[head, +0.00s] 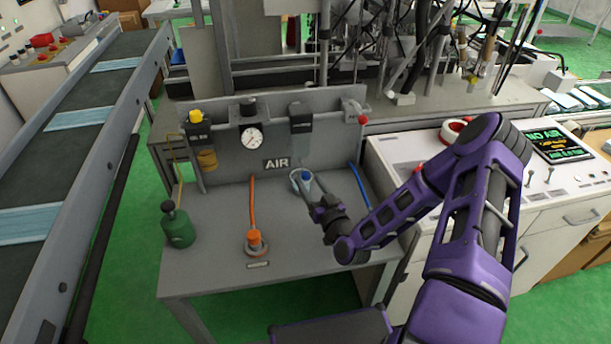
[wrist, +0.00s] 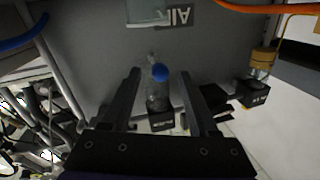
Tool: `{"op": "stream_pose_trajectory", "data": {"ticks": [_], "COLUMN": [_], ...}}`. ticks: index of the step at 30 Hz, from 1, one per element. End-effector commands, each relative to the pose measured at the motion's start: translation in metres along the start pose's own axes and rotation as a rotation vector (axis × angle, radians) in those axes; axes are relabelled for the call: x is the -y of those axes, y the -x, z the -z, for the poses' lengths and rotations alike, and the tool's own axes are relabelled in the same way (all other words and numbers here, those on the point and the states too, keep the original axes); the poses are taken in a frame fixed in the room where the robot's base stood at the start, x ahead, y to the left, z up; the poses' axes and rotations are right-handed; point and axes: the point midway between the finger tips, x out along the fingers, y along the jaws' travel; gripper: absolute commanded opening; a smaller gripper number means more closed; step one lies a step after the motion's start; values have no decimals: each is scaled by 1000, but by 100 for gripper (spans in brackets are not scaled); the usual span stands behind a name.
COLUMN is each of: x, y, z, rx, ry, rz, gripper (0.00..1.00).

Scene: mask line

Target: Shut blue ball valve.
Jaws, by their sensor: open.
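The blue-topped fitting, which I take as the blue ball valve (head: 305,175), stands on the grey bench below the AIR sign, at the tip of my arm in the head view. In the wrist view the blue valve (wrist: 160,74) has a round blue top on a pale, glassy body. My gripper (head: 314,194) is open. In the wrist view my gripper (wrist: 162,80) has one finger on each side of the valve, with gaps on both sides. Whether the fingers reach its height, and its handle position, I cannot tell.
An orange-topped fitting (head: 255,241) with an orange hose stands to the left on the bench. A green bottle (head: 177,225) stands at the bench's left edge. The upright panel (head: 232,165) carries a gauge (head: 252,138). A blue hose (head: 360,186) lies to the right.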

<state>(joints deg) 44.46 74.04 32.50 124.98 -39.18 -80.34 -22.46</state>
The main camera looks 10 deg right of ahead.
Motion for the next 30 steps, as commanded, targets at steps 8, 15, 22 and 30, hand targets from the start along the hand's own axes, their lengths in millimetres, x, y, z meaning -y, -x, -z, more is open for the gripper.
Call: {"op": "stream_pose_trajectory", "data": {"ticks": [8,15,22,30], "x": [0,0,0,0], "y": [-32,-36,-36,-36], "z": [0,0,0,0], "rx": [1,1,1,1], "ry": [0,-1,0,0], "rz": [0,-1,0,0], "gripper": [60,60,37,0]}}
